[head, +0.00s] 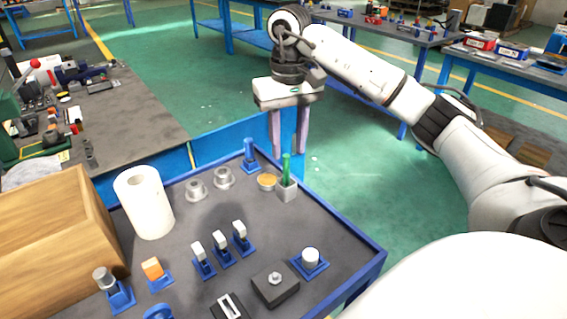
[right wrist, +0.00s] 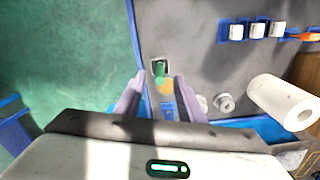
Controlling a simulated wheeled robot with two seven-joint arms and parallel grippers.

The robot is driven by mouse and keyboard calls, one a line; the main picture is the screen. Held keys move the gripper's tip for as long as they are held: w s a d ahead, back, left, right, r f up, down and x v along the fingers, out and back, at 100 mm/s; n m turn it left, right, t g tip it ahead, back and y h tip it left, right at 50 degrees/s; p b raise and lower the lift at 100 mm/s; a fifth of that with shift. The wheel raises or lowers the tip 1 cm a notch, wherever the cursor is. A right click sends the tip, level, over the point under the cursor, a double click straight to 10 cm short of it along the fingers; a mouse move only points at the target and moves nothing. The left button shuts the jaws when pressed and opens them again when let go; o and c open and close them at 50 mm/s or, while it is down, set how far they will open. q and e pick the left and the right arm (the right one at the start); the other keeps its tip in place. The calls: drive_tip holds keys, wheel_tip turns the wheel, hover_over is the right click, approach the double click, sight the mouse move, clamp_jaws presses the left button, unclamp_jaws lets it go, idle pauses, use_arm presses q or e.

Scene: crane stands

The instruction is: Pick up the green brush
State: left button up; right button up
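The green brush (head: 286,168) stands upright in a small square grey holder (head: 287,191) near the back right edge of the blue-framed table. In the right wrist view the green brush (right wrist: 160,70) shows in the dark opening of its holder, beyond the fingertips. My right gripper (head: 288,152) points down above the table's back edge, with its two fingers apart and nothing held. The right gripper's spread fingers (right wrist: 160,82) also show in the wrist view. My left gripper is not in view.
Next to the holder are a round tan-topped item (head: 267,181) and a blue stand (head: 249,155). Grey flanged parts (head: 223,178), a white roll (head: 144,203) and a wooden box (head: 50,240) stand to the left. Green floor is clear beyond the table's right edge.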

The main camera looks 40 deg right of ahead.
sight(286, 156)
drive_tip(key=f, duration=0.6)
drive_tip(key=shift+w+d, duration=0.1)
drive_tip(key=shift+w, duration=0.3)
clamp_jaws()
